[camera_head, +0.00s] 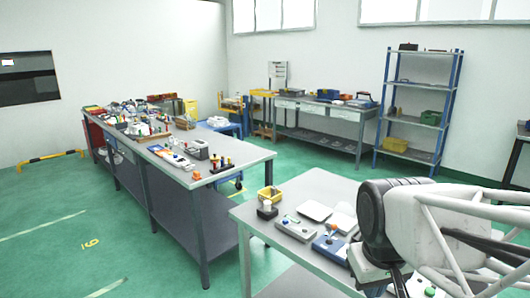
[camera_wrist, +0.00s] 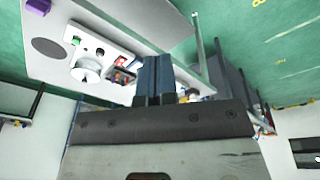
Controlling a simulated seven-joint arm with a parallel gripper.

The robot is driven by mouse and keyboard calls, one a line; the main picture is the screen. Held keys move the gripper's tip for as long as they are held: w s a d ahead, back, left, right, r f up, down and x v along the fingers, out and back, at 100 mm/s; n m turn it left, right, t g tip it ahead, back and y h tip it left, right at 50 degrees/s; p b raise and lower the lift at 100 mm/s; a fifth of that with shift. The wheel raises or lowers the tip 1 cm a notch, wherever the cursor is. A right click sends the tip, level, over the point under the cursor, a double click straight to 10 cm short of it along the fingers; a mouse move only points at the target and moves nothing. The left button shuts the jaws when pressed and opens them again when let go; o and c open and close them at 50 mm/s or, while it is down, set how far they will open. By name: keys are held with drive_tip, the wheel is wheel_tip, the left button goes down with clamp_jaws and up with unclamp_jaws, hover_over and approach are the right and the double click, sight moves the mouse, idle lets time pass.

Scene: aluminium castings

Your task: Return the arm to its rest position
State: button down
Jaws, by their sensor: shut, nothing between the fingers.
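My gripper (camera_wrist: 154,60) shows in the wrist view with its two dark blue fingers side by side, shut and empty. The wrist view is tilted, with the near table (camera_wrist: 150,22) and the floor in the upper part and the fingers overlapping the things on the table. In the head view my arm fills the lower right corner, over the right part of the near table (camera_head: 296,192). My fingers cannot be made out in the head view.
A long crowded workbench (camera_head: 244,155) stands to the left. Blue shelving (camera_head: 420,83) stands at the back right. Green floor (camera_head: 60,225) is open at left.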

drive_tip(key=shift+s+a+f+m, duration=0.1)
drive_tip(key=shift+s+f+m, duration=0.25)
drive_tip(key=shift+s, duration=0.35)
drive_tip(key=shift+s+d+f+m, duration=0.1)
drive_tip(key=shift+s+f+m, duration=0.2)
drive_tip(key=shift+s, duration=0.4)
drive_tip(key=shift+s+a+f+m, duration=0.1)
drive_tip(key=shift+s+f+m, duration=0.25)
drive_tip(key=shift+s, duration=0.35)
